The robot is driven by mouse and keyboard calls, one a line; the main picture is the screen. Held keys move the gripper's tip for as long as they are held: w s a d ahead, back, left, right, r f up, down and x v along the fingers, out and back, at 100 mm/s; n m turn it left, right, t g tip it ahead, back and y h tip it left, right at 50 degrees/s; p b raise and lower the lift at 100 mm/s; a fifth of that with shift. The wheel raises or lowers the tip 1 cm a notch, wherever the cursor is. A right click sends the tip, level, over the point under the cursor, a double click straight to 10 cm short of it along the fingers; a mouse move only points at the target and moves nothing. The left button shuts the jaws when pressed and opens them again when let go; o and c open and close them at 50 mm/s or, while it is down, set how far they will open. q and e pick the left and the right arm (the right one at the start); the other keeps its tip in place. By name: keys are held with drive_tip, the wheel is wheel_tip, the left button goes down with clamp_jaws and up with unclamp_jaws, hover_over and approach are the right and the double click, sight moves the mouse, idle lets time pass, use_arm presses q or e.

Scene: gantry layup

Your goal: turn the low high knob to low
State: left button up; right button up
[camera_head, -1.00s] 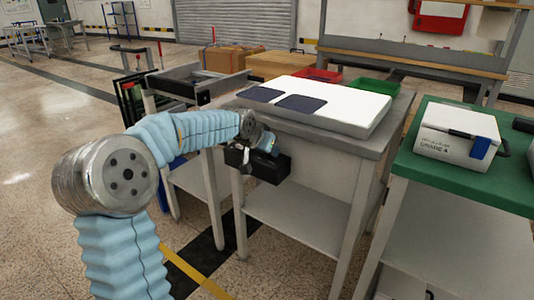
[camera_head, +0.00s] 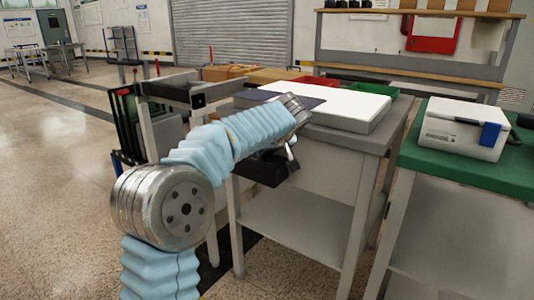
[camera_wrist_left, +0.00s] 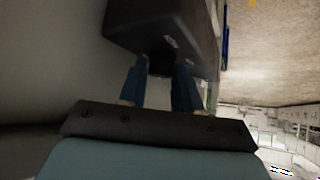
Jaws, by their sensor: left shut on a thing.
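The black control box (camera_head: 262,170) is fixed to the front of the grey table, below its top. My left arm reaches across it and hides part of it. In the left wrist view the box (camera_wrist_left: 165,28) is large and dark, with small pale marks on its face. A short dark knob (camera_wrist_left: 160,66) stands out from it. My left gripper (camera_wrist_left: 160,82) has its two blue fingers on either side of this knob, shut on it. In the head view my left gripper (camera_head: 287,152) is mostly hidden behind the wrist. The knob's labels cannot be read. My right gripper is out of view.
A white board (camera_head: 345,108) with a dark sheet (camera_head: 285,97) lies on the table. A green-topped table (camera_head: 440,161) with a white case (camera_head: 463,135) stands to the right. A grey frame (camera_head: 190,92) stands close on the left. The floor at left is open.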

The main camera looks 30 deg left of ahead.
use_arm(q)
drive_tip(key=shift+f+n+g, duration=0.15)
drive_tip(key=shift+n+g, duration=0.15)
drive_tip(key=shift+n, duration=0.1)
drive_tip(key=shift+d, duration=0.1)
drive_tip(key=o, duration=1.1)
drive_tip(key=shift+c, duration=0.2)
